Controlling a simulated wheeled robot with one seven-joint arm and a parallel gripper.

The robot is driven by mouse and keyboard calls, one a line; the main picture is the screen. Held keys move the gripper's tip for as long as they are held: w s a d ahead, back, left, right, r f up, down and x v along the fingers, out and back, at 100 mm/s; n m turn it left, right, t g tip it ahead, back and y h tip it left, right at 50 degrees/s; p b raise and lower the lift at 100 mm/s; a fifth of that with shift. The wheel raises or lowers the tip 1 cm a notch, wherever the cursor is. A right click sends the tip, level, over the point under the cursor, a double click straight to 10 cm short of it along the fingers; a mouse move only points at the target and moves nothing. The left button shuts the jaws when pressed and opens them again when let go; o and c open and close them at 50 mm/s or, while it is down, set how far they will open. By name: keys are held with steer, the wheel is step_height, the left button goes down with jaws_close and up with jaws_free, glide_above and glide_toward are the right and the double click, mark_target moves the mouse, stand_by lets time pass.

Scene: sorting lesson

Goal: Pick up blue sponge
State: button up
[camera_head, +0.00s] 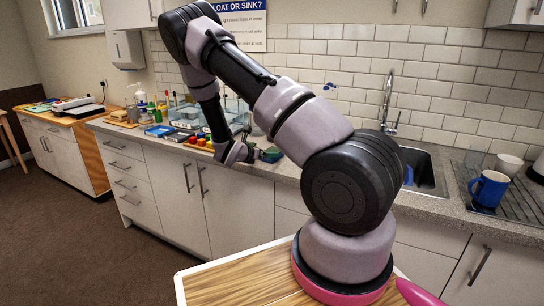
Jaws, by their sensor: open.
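My gripper (255,155) is low over the worktop, open, at the end of my arm. A small dark green-blue block (271,155) lies on the worktop's front part, just right of the fingertips. It is small and partly covered by my gripper, so I cannot tell whether it is the blue sponge or whether the fingers touch it. A small blue thing (408,175) shows at the left side of the sink, mostly hidden behind my arm, and I cannot make out what it is.
Clear tubs (222,112), paint pots (201,143) and a blue tray (160,130) crowd the worktop left of my gripper. The sink (428,172) with its tap (391,105) lies right of my arm. A blue mug (489,189) stands on the drainer (515,205).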

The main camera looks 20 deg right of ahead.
mark_target(273, 151)
steer(key=x, duration=0.6)
steer(key=shift+s+d, duration=0.1)
steer(key=shift+d, duration=0.05)
steer(key=c, duration=1.1)
